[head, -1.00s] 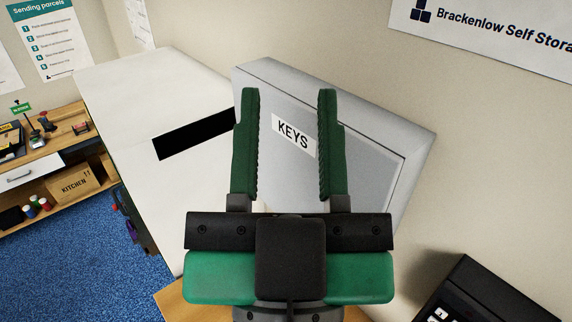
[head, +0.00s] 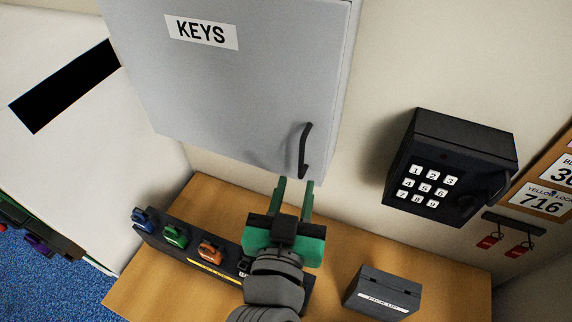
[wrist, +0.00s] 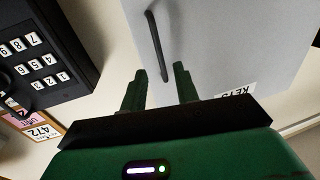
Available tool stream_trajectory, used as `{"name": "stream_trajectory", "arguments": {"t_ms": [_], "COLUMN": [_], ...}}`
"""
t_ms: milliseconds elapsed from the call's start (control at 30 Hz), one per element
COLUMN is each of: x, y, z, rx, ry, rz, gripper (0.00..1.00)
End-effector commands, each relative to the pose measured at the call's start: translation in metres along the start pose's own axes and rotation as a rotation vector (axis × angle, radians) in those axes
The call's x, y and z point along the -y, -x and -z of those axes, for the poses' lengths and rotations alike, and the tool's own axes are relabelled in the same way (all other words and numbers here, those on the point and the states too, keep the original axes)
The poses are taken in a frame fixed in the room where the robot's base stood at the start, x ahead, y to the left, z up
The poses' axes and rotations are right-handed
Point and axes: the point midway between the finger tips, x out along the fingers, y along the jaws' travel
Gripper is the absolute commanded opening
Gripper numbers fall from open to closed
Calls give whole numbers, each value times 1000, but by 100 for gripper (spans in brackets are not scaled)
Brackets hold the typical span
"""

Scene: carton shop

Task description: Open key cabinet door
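The grey key cabinet door (head: 235,85) with a KEYS label hangs on the wall and looks shut. Its dark bar handle (head: 305,151) is at the door's lower right. My gripper (head: 293,186) is open and empty, just below the handle in the head view. In the wrist view my gripper's fingers (wrist: 160,78) are apart, with the handle (wrist: 157,47) beyond their tips. No contact with the handle shows.
A black keypad safe (head: 450,165) is on the wall to the right. Below, a wooden counter (head: 150,285) holds a rack (head: 165,250) with coloured padlocks and a small dark box (head: 383,293). A white slotted box (head: 70,130) stands at left.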

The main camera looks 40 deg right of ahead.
Motion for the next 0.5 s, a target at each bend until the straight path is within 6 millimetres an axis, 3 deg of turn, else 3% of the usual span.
{"name": "stream_trajectory", "arguments": {"t_ms": [233, 500], "x": [0, 0], "y": [-46, -58], "z": [3, 1], "rx": [0, -2], "ry": [0, 0], "rz": [-1, 2], "gripper": [30, 30]}}
